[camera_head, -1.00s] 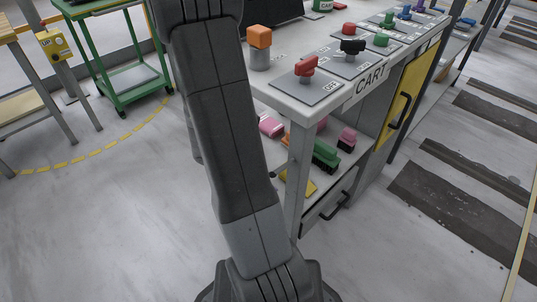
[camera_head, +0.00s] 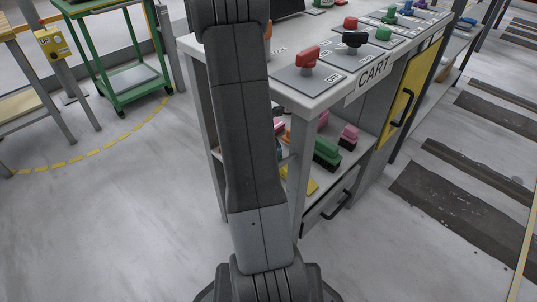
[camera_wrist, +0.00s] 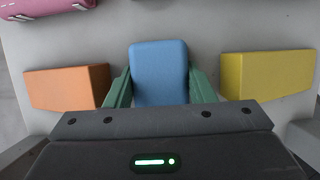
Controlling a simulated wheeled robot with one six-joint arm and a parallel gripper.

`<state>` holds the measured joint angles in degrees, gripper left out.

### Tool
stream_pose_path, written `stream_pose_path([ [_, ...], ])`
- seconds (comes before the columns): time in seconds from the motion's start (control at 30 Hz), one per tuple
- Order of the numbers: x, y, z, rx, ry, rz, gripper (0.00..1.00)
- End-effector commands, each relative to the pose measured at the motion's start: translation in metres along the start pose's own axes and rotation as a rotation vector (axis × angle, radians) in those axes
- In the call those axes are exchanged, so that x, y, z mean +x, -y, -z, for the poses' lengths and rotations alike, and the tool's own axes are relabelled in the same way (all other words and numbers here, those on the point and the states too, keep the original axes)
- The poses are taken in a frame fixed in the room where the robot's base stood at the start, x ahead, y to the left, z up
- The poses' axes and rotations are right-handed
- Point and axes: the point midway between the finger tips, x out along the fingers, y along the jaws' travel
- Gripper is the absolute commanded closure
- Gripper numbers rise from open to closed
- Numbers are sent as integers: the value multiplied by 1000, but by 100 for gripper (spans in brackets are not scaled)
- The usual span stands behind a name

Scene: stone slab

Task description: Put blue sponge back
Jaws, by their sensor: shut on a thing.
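The blue sponge (camera_wrist: 159,75) is a light blue block in the middle of the wrist view. My gripper (camera_wrist: 160,92) has its two green fingers on either side of the sponge and is shut on it. In the head view my arm crosses the cart, and the gripper and the blue sponge are hidden.
The cart's top (camera_head: 318,92) holds red, black and green knobs. Its lower shelf (camera_head: 345,165) holds a green brush (camera_head: 326,152), a pink brush (camera_head: 349,137) and a yellow piece (camera_head: 311,186). A green trolley (camera_head: 128,75) stands back left. The floor at left is clear.

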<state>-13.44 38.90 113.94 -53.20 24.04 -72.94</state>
Motion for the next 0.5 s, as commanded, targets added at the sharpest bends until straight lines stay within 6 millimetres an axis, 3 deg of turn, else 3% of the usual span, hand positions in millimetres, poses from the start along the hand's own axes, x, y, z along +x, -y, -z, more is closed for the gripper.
stream_pose_path([
  [0.27,3,0,1,0,0,0,72],
  [0.3,2,0,1,0,0,0,45],
  [0.4,1,0,1,0,0,0,29],
  [0.5,1,0,1,0,0,0,29],
])
